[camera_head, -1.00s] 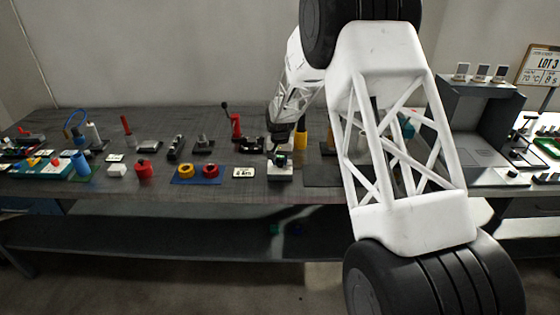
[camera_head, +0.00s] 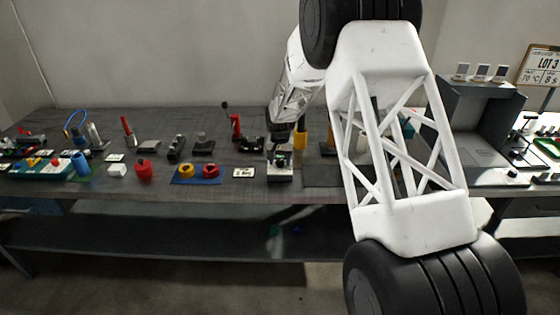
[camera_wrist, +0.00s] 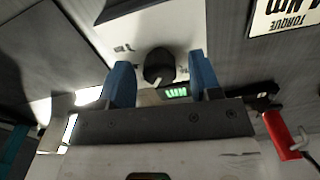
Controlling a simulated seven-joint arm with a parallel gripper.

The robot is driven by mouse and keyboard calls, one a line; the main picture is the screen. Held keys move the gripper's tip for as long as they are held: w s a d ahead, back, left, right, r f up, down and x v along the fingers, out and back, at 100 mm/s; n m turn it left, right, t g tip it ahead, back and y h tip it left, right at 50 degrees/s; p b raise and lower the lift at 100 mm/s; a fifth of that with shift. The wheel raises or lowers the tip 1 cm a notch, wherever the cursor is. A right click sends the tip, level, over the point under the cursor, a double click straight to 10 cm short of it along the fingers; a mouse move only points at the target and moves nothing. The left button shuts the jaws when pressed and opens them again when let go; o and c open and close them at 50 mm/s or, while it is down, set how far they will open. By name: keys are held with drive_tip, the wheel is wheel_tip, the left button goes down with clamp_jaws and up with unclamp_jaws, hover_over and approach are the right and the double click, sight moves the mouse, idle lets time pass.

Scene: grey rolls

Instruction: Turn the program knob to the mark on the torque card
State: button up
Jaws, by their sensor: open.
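The program knob (camera_wrist: 158,67) is a round black knob with a white pointer line, on a pale panel (camera_wrist: 110,38) with dark lettering. In the wrist view its pointer aims toward the bottom of the picture. My gripper (camera_wrist: 161,62) is open, with one blue finger on each side of the knob; gaps show between it and both fingers. A small green-lit display is partly visible below the knob. The torque card (camera_wrist: 287,14) is at the top right, upside down and cut off; it also shows in the head view (camera_head: 243,172), its number unclear. My arm partly hides the knob unit (camera_head: 281,175) there.
A red-handled tool (camera_wrist: 283,135) lies at the right of the wrist view. On the bench (camera_head: 75,193), a blue mat (camera_head: 196,181) holds yellow and red rings left of the card. A red lever (camera_head: 236,127) stands behind. A grey booth (camera_head: 482,125) is at the right.

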sight(281, 161)
drive_tip(key=shift+r, duration=3.8)
drive_tip(key=shift+r, duration=0.1)
drive_tip(key=shift+s+d+r, duration=0.15)
drive_tip(key=shift+s+r, duration=0.05)
drive_tip(key=s+d+r+t, duration=0.1)
drive_tip(key=s+d+r, duration=0.5)
drive_tip(key=s+r, duration=0.5)
drive_tip(key=s+d+r, duration=0.6)
drive_tip(key=s+r, duration=0.2)
drive_tip(key=s, duration=0.6)
drive_tip(key=s+d, duration=0.3)
drive_tip(key=s, duration=1.3)
drive_tip(key=s+d+n+t, duration=0.1)
drive_tip(key=s+d, duration=0.3)
drive_tip(key=s, duration=1.2)
drive_tip(key=shift+f+t, duration=0.25)
drive_tip(key=shift+t, duration=0.05)
